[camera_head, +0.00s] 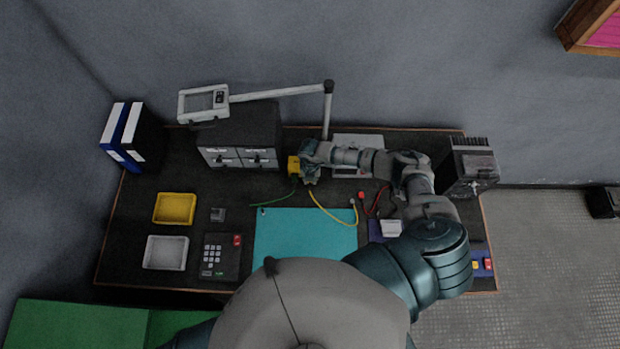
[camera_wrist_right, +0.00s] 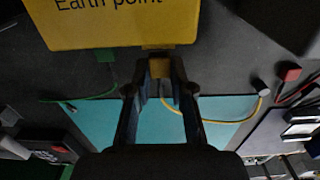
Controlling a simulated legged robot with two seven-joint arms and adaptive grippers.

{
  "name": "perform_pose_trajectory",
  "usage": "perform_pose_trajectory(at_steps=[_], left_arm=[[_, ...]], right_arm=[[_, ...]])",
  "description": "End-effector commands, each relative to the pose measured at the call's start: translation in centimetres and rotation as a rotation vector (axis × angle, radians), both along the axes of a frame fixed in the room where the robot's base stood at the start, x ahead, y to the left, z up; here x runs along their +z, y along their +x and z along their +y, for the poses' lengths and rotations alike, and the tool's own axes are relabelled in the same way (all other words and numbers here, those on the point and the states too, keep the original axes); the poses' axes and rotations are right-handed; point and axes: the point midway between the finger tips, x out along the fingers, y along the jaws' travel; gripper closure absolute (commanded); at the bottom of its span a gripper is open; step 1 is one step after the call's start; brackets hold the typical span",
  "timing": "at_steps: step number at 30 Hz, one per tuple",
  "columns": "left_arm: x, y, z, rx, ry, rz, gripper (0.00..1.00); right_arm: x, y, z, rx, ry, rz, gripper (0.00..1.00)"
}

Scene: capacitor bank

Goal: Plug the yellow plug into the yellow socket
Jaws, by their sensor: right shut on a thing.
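In the right wrist view the gripper (camera_wrist_right: 160,88) is shut on the yellow plug (camera_wrist_right: 160,69), right at the lower edge of the yellow box (camera_wrist_right: 120,25) marked "Earth point". A yellow socket part (camera_wrist_right: 157,47) shows at that edge, in line with the plug. I cannot tell whether the plug is inside it or only close against it. The yellow cable (camera_head: 331,213) trails from the gripper over the turquoise mat. My left gripper is not in view.
A green lead (camera_wrist_right: 105,57) meets the same box edge, left of the plug. The turquoise mat (camera_head: 300,240) lies in front. A lamp arm (camera_head: 280,93) spans above the drawers (camera_head: 240,140). Red and black leads (camera_head: 374,200) lie right of the mat.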

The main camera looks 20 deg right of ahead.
Motion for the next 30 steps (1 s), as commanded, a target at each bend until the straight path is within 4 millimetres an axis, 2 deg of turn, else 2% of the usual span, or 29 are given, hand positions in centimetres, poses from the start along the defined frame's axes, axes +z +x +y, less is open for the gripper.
perform_pose_trajectory(at_steps=[20, 21, 23, 24, 30], left_arm=[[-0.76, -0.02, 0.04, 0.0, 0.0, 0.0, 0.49], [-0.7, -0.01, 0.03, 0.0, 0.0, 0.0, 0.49], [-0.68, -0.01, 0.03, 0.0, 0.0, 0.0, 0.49], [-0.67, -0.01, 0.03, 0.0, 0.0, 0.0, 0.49], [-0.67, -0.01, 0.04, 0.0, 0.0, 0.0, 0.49]], right_arm=[[-0.06, 1.01, -0.47, 0.0, 0.0, -0.001, 0.97], [-0.02, 0.96, -0.45, 0.001, 0.0, -0.001, 0.68], [0.0, 0.96, -0.45, 0.001, 0.0, -0.001, 0.53], [0.0, 0.96, -0.45, 0.0, 0.0, -0.001, 0.49], [-0.01, 0.94, -0.45, 0.0, 0.0, 0.0, 0.49]])
